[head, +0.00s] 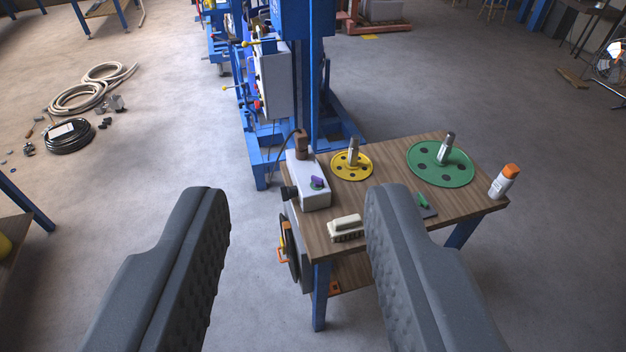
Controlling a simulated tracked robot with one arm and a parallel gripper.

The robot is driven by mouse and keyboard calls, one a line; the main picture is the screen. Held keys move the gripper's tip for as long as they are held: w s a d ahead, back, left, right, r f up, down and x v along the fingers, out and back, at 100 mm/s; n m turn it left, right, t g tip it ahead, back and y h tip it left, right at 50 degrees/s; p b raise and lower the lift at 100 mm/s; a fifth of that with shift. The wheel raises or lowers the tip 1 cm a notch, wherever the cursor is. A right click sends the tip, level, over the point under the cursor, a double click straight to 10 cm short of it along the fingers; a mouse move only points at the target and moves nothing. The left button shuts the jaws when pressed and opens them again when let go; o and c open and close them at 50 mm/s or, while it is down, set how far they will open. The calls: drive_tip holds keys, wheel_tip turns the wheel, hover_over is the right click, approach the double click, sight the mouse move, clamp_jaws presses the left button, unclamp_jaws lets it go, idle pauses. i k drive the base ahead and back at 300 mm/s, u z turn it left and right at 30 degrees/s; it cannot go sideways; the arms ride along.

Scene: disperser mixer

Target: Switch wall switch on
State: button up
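My gripper (296,190) is open and empty, with its two dark grey padded fingers wide apart in the foreground. A pale control panel (273,82) with yellow and red knobs is on the blue machine (303,25) behind. The gripper touches neither.
The wooden table (390,200) carries a yellow disc (341,170), a green disc (422,170), a brush (346,228) and an orange-capped bottle (504,181). The right finger overlaps its front edge in view. Hoses (75,100) lie on the left floor. Floor between is clear.

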sight(286, 194)
drive_tip(key=z, duration=0.05)
drive_tip(key=i, duration=1)
drive_tip(key=z, duration=0.55)
drive_tip(key=k, duration=0.75)
drive_tip(key=u, duration=0.6)
drive_tip(key=i, duration=0.5)
